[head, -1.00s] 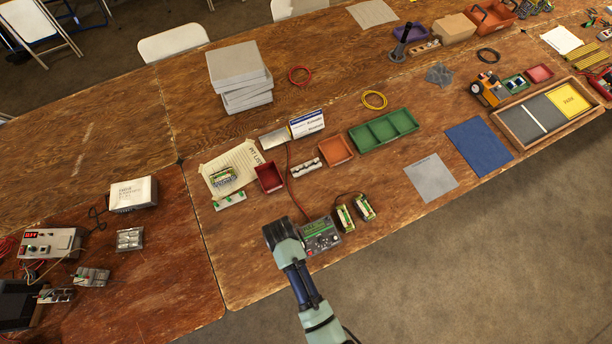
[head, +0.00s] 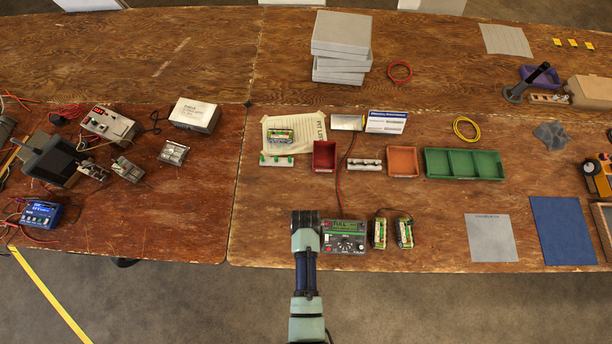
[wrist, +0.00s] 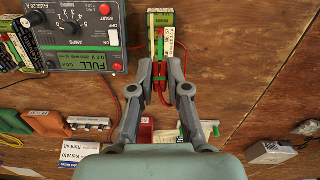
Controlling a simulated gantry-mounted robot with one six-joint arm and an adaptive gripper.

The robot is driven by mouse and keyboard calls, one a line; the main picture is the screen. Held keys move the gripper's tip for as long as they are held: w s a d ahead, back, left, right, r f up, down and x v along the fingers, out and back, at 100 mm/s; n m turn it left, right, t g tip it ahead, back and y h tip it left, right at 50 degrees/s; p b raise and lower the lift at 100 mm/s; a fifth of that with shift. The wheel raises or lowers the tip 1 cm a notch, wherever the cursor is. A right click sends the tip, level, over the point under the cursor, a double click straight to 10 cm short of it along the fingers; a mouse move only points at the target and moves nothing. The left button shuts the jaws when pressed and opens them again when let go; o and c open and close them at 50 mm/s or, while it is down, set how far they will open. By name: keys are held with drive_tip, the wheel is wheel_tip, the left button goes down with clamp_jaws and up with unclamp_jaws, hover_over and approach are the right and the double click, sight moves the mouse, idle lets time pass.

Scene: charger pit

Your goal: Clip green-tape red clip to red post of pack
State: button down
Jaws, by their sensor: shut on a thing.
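My gripper (head: 305,219) is low over the bench's front edge, left of the charger (head: 344,237). In the wrist view, its fingers (wrist: 160,72) are closed around a small red clip (wrist: 167,45), with a red lead (wrist: 160,95) trailing between them. The clip lies against a pack with green and white labels (wrist: 158,20), at the fingertips. The head view hides this pack behind my gripper. Two other packs (head: 379,233) (head: 404,233) stand right of the charger.
The charger stands close beside my fingers in the wrist view (wrist: 75,35). A red tray (head: 324,156), an orange tray (head: 402,161) and a green compartment tray (head: 464,163) lie behind. A grey mat (head: 491,238) is to the right. Bare wood lies left of my gripper.

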drive_tip(key=shift+f, duration=0.1)
drive_tip(key=shift+f+b, duration=2.6)
drive_tip(key=shift+f, duration=0.8)
drive_tip(key=shift+f+p, duration=0.2)
drive_tip(key=shift+p, duration=0.1)
drive_tip(key=c, duration=1.1)
unclamp_jaws()
drive_tip(key=shift+o, duration=0.2)
drive_tip(key=shift+o, duration=1)
drive_tip(key=shift+r, duration=0.15)
